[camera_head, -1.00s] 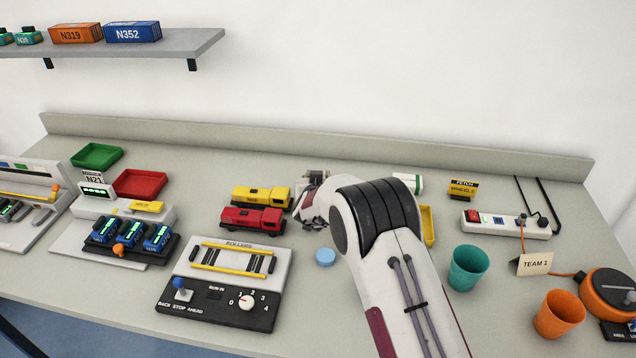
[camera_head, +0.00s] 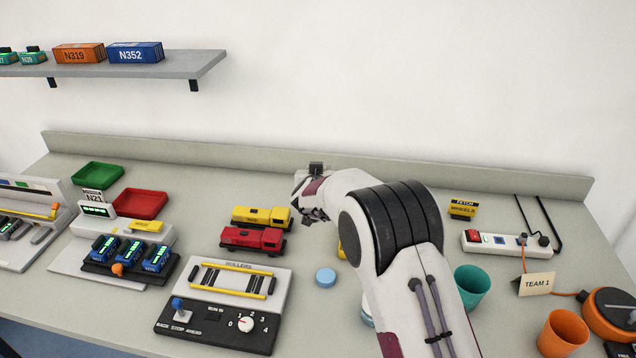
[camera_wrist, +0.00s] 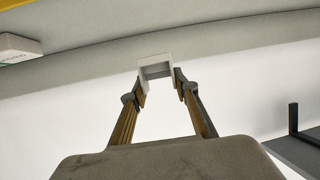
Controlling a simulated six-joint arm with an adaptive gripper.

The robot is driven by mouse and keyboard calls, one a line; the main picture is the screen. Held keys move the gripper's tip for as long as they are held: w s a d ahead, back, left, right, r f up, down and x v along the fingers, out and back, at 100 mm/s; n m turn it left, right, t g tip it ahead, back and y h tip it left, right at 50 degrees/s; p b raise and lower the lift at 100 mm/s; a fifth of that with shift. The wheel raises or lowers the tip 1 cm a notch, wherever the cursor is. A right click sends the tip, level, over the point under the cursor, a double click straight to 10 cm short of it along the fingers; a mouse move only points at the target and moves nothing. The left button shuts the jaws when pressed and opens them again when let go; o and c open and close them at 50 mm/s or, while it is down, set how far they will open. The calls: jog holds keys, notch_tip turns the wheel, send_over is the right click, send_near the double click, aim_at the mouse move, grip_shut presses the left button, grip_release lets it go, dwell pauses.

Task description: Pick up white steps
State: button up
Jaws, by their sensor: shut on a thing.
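A small white piece with a stepped or notched shape, which I take for the white steps (camera_wrist: 155,63), sits between the fingertips of my gripper (camera_wrist: 159,83) in the wrist view. The fingers touch it on both sides, so my gripper is shut on it. A pale wall and grey surface lie behind it. In the head view my gripper (camera_head: 313,211) is above the back of the bench, right of the yellow truck (camera_head: 262,215). The white piece cannot be made out there.
A red truck (camera_head: 252,238) stands before the yellow one. A blue disc (camera_head: 326,278) lies on bare bench. A rollers unit (camera_head: 228,283) is front left; red (camera_head: 140,204) and green (camera_head: 98,175) trays are back left. A teal cup (camera_head: 472,287) and power strip (camera_head: 507,243) are right.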

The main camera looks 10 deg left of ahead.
jog(key=shift+r, duration=0.6)
jog(key=shift+d, duration=0.1)
